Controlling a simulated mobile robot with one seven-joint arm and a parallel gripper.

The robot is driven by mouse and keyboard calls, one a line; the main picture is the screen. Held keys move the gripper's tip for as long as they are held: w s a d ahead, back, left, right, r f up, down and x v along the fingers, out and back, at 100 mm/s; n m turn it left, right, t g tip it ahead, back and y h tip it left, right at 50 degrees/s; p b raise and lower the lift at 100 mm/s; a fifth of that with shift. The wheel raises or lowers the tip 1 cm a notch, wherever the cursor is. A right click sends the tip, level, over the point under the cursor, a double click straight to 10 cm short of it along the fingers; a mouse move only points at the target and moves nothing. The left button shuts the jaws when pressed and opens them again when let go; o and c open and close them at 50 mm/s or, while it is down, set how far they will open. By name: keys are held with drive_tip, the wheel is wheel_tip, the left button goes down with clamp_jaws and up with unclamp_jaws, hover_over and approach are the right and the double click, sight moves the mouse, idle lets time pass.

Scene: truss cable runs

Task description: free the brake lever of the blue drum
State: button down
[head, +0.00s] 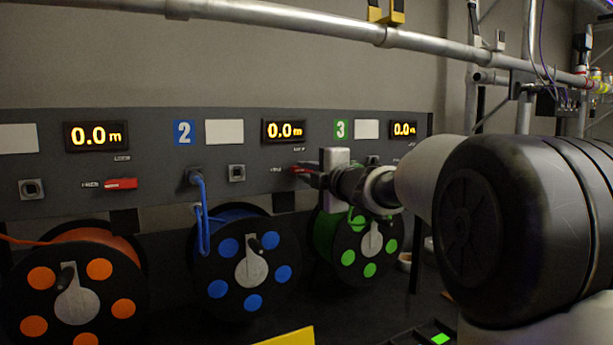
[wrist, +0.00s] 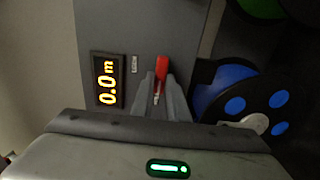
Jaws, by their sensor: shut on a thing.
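The blue drum (head: 239,258) hangs under the panel section marked 2, with blue spots on its black face. It also shows at the right of the wrist view (wrist: 240,96). Its red brake lever (head: 299,168) is on the panel above and to the right of the drum, under the 0.0 m display. My gripper (head: 309,176) is at this lever, coming from the right. In the wrist view the red lever (wrist: 161,67) sits between the fingertips of my gripper (wrist: 162,88), which is shut on it. The fingers partly hide the lever.
The orange drum (head: 80,290) with its own red lever (head: 121,184) is at left. The green drum (head: 355,250) is behind my arm. A blue cable (head: 203,220) hangs from a panel port. A pipe (head: 280,15) crosses above; a yellow piece (head: 290,337) is below.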

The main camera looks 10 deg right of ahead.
idle(0.4)
drive_tip(key=c, duration=1.7)
unclamp_jaws()
